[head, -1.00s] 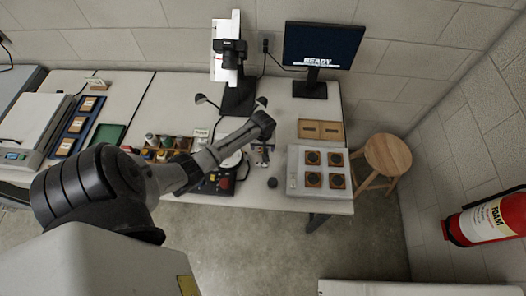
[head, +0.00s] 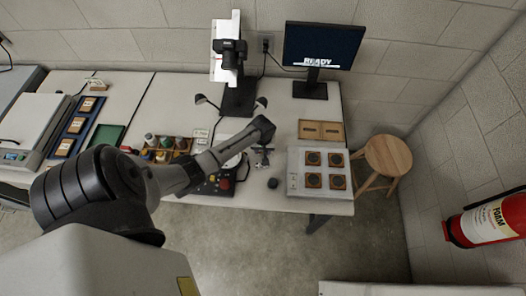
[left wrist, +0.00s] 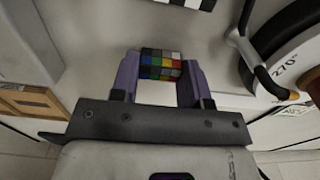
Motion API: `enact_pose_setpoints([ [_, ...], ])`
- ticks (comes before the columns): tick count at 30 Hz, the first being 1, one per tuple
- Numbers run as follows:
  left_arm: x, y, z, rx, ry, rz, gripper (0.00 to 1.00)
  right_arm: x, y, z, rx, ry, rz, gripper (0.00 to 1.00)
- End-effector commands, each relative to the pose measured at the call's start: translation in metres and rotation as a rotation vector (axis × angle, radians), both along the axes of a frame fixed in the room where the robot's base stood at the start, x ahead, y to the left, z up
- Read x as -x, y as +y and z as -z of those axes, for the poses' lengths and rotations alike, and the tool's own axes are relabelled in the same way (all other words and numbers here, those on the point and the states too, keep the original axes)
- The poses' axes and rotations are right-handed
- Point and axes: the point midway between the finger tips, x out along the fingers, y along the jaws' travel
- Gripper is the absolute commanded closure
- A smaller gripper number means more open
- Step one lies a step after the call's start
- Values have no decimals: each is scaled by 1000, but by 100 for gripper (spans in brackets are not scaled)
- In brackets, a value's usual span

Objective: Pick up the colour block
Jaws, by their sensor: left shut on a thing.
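The colour block (left wrist: 160,64) is a small cube with a grid of many-coloured squares, in the left wrist view. It sits between the two purple fingers of my left gripper (left wrist: 160,78), which is shut on it. In the head view my left gripper (head: 263,160) is over the bench, just right of the white turntable and left of the light grey tray. The block is too small to make out clearly there. My right gripper is in neither view.
A turntable (left wrist: 294,62) with a 270° mark is close on the right in the wrist view. A camera stand (head: 238,98) and monitor (head: 322,46) stand behind. The grey tray (head: 293,186) holds several round dark pieces.

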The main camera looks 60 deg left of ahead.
Motion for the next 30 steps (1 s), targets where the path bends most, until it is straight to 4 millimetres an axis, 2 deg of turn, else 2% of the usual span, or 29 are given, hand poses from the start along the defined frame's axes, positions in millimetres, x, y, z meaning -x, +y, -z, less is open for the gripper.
enact_pose_setpoints([
  [3, 0, 0, 0, 0, 0, 0, 81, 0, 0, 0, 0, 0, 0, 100],
  [13, 0, 0, -6, 0, 0, 0, 81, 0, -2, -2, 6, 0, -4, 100],
  [17, 0, 1, -20, -1, -2, 0, 81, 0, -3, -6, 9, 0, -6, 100],
  [21, -1, 1, -47, -1, -3, 0, 81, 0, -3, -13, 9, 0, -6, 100],
  [30, 1, -65, -80, 3, -3, 3, 81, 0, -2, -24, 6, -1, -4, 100],
])
